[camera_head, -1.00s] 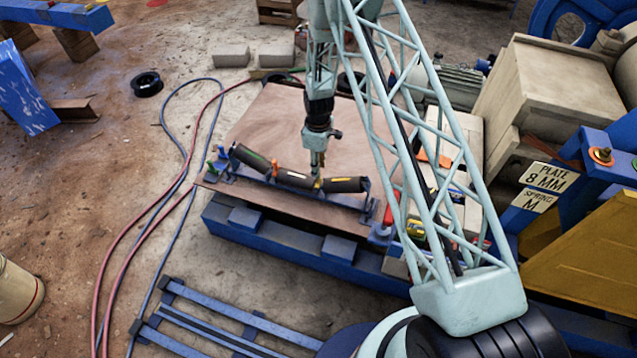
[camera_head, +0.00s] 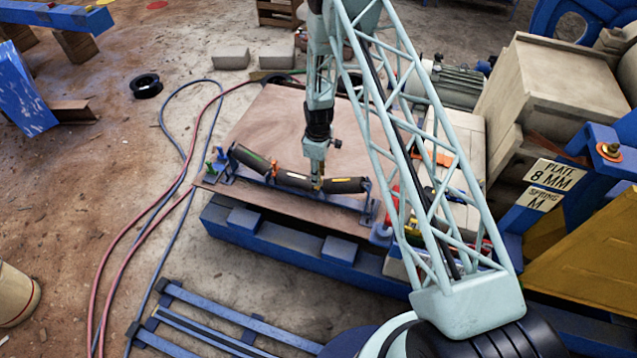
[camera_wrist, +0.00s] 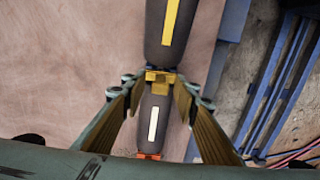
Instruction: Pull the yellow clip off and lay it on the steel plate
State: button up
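The yellow clip (camera_wrist: 160,77) sits at the joint between the middle roller (camera_wrist: 153,120) and the right roller (camera_wrist: 170,30) in the wrist view. My gripper (camera_wrist: 157,84) is open, with one finger on each side of the clip; whether they touch it I cannot tell. In the head view my gripper (camera_head: 317,183) points down at this joint and mostly hides the clip. The rollers lie in a blue frame on a large brownish plate (camera_head: 280,115), which looks like the steel plate.
An orange clip (camera_head: 274,168) sits at the other roller joint. Tools and coloured parts lie to the right, partly behind my arm. The plate behind the rollers is clear. Hoses (camera_head: 190,150) run along the floor at left.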

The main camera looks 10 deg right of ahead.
jog(key=c, duration=0.9)
jog(key=shift+r, duration=0.15)
jog(key=shift+r, duration=0.3)
jog(key=shift+r+p, duration=1.05)
jog(key=shift+r, duration=1.55)
